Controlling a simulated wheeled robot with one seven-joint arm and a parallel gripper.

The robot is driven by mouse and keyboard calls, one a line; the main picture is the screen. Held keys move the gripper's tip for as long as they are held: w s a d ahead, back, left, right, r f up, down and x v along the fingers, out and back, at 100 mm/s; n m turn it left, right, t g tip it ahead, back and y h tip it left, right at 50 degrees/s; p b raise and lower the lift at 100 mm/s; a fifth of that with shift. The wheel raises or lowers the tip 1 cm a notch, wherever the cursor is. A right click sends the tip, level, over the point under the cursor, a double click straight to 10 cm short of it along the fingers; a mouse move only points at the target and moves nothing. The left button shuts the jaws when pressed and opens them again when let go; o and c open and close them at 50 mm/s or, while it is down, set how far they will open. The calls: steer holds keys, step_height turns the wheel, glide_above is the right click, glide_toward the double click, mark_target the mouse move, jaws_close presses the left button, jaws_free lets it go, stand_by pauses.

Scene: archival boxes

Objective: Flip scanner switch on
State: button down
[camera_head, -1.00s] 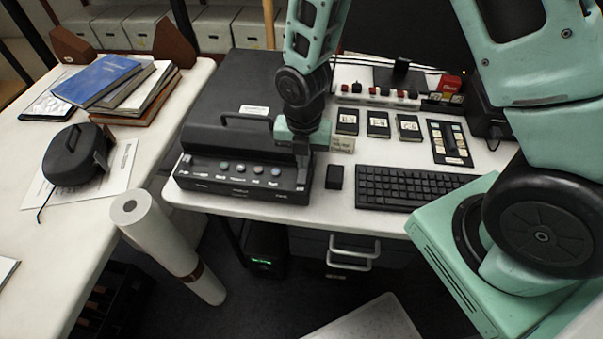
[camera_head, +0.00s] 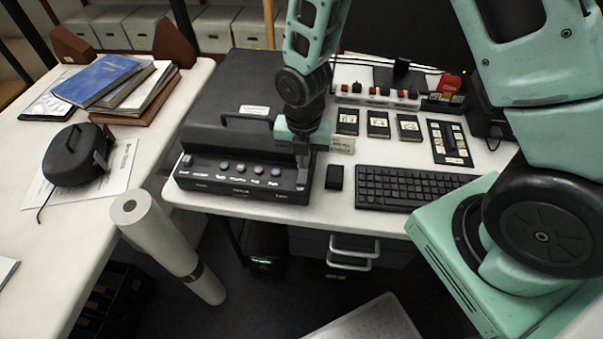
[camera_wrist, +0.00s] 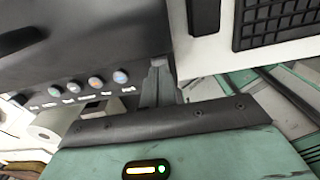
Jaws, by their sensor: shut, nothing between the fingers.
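The black scanner (camera_head: 235,110) stands on the white desk, lid down, with a row of round buttons and small labels on its sloped front panel. It also shows in the wrist view (camera_wrist: 110,50), with the buttons at its left. My gripper (camera_head: 303,165) is at the right end of the scanner's front, pointing down. In the wrist view my gripper's fingers (camera_wrist: 160,75) are together and empty, close against the scanner's front right side. I cannot make out the switch; the fingers may hide it. Whether the fingertips touch the scanner is not clear.
A black mouse (camera_head: 334,177) and keyboard (camera_head: 402,188) lie right of the scanner. Behind them are small black cards (camera_head: 378,124) and a power strip (camera_head: 376,94). A paper roll (camera_head: 160,240) leans between the desks. Books (camera_head: 105,82) lie on the left table.

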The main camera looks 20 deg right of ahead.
mark_target(302, 172)
steer(key=shift+f+b, duration=0.65)
steer(key=shift+f, duration=0.25)
stand_by(0.3)
steer(key=shift+r, duration=0.1)
step_height(302, 172, up, 7)
steer(key=p, duration=0.6)
steer(key=shift+p, duration=0.3)
steer(key=s+a+r+m, duration=0.3)
steer(key=s+r+m, duration=0.6)
steer(key=m, duration=0.1)
steer(key=s+a+r+m, duration=0.3)
steer(key=s+r+m, duration=0.6)
steer(key=r+m, duration=0.1)
steer(key=shift+a+m+y, duration=0.15)
steer(key=shift+m+y, duration=0.15)
steer(key=shift+m, duration=0.5)
